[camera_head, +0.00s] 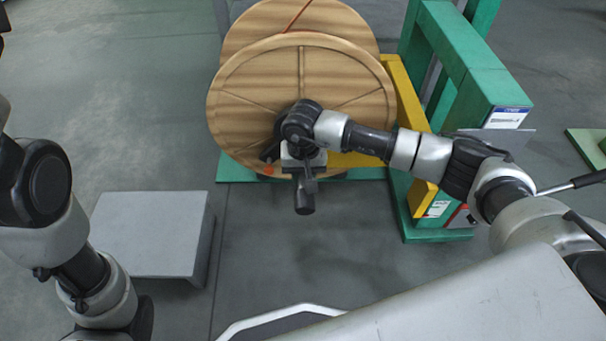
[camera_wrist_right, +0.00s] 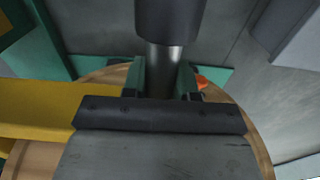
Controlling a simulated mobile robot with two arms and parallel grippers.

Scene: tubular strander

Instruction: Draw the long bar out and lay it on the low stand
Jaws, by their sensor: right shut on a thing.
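The long bar shows as a dark, thick end (camera_head: 305,196) pointing toward me in front of the wooden reel's hub. In the right wrist view its dark end (camera_wrist_right: 169,22) narrows to a bare steel shaft (camera_wrist_right: 163,68). My left gripper is out of view.
The wooden reel (camera_head: 240,105) stands upright, with another wooden disc (camera_head: 265,22) behind. A yellow beam (camera_head: 405,95) and a green frame (camera_head: 470,70) stand to its right. A small orange part (camera_head: 268,170) is beside the gripper. Floor between reel and stand is clear.

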